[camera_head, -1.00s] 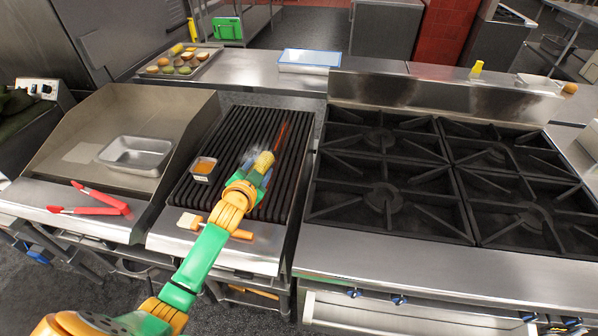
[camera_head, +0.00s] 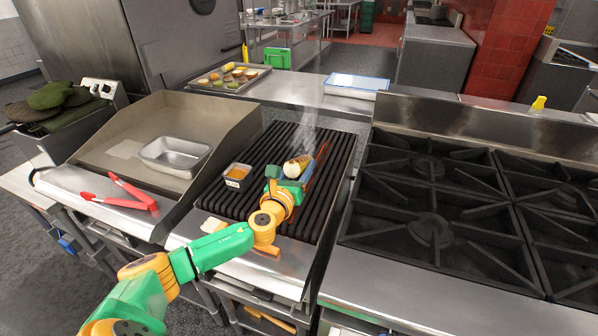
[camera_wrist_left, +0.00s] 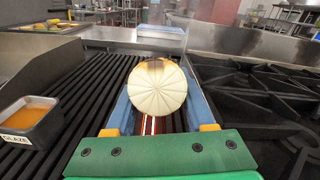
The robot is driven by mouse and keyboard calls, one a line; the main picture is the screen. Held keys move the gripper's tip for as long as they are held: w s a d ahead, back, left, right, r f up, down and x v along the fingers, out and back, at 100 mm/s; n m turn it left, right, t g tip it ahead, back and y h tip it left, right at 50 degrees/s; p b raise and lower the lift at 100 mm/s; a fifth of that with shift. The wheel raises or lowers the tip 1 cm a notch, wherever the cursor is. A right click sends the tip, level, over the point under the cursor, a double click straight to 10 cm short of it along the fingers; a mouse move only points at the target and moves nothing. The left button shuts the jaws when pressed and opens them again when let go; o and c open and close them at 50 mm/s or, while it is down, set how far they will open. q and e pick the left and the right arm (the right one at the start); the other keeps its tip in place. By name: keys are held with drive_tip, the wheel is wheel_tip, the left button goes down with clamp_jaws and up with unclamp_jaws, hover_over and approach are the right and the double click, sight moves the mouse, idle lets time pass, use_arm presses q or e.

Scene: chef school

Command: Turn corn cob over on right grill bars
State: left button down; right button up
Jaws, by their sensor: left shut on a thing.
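The corn cob (camera_head: 297,166) is between the fingers of my left gripper (camera_head: 290,184), over the right part of the dark grill bars (camera_head: 262,160). The gripper is shut on it. In the left wrist view the cob's pale round end (camera_wrist_left: 158,88) faces the camera, with blue fingers on both sides. A red-orange glow shows at the bars beneath it. I cannot tell whether the cob touches the bars. My right gripper is not in view.
A small glaze container (camera_head: 237,175) stands on the bars left of the cob. A brush lies on the grill's front ledge. Red tongs (camera_head: 122,193) and a metal pan (camera_head: 175,155) are on the left griddle. Burners (camera_head: 430,215) stand to the right.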

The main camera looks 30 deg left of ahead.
use_arm(q)
drive_tip(key=shift+w+a+m, duration=0.1)
drive_tip(key=shift+w+m, duration=0.05)
drive_tip(key=shift+m, duration=0.85)
drive_tip(key=shift+f+b, duration=0.45)
drive_tip(key=shift+f, duration=0.05)
wheel_tip(320, 180, down, 6)
drive_tip(key=b, duration=0.5)
drive_tip(key=shift+f+b, duration=0.25)
drive_tip(key=shift+b, duration=0.1)
drive_tip(key=shift+r, duration=0.1)
drive_tip(key=shift+c, duration=0.9)
unclamp_jaws()
